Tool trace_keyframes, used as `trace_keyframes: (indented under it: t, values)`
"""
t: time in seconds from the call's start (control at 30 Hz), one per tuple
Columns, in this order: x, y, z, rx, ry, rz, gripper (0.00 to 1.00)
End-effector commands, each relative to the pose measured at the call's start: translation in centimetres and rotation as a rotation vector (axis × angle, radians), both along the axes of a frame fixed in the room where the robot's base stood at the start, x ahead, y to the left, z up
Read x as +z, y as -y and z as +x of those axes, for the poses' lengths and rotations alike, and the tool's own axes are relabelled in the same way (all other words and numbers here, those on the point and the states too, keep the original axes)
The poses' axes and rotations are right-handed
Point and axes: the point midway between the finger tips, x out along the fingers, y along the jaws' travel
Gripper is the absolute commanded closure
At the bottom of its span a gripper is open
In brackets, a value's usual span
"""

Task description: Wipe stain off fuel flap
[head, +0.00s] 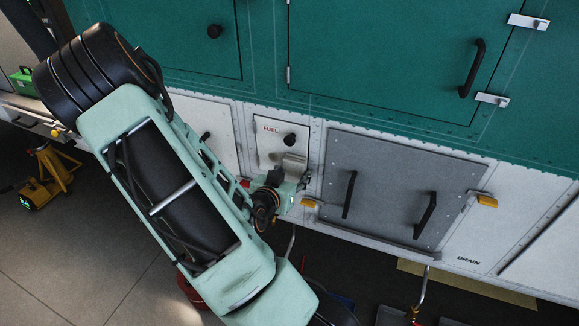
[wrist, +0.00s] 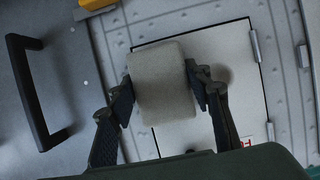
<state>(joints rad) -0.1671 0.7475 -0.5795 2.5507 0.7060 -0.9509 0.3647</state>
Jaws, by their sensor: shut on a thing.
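The fuel flap (head: 268,145) is a small white panel with a red FUEL label and a black knob, low on the aircraft's side in the head view. It also shows in the wrist view (wrist: 242,100). My gripper (wrist: 160,80) is shut on a beige-grey block-shaped pad (wrist: 163,95). In the head view my gripper (head: 290,182) is at the flap's lower part, with the pad (head: 293,162) in front of it. I cannot tell whether the pad touches the flap. A faint grey smudge (wrist: 224,75) shows beside the right finger, partly hidden; it may be the stain or a shadow.
A grey panel (head: 390,182) with two black handles is right of the flap; one handle (wrist: 35,92) shows in the wrist view. Yellow latches (head: 487,201) stick out beside it. The green fuselage (head: 400,50) is above. A yellow jack (head: 48,175) stands at the left.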

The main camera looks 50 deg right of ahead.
Motion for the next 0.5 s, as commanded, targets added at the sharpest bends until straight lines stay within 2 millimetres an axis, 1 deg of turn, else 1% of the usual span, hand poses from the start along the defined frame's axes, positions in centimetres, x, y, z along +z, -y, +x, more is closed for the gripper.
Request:
trace_keyframes:
  t: [0.03,0.33,0.5]
  values:
    - [0.4,0.3,-0.3,-0.006,-0.001,-0.003,0.74]
    - [-0.2,0.0,-0.5,-0.004,0.003,0.003,0.74]
    - [0.0,-0.4,0.6,0.001,0.003,0.003,0.74]
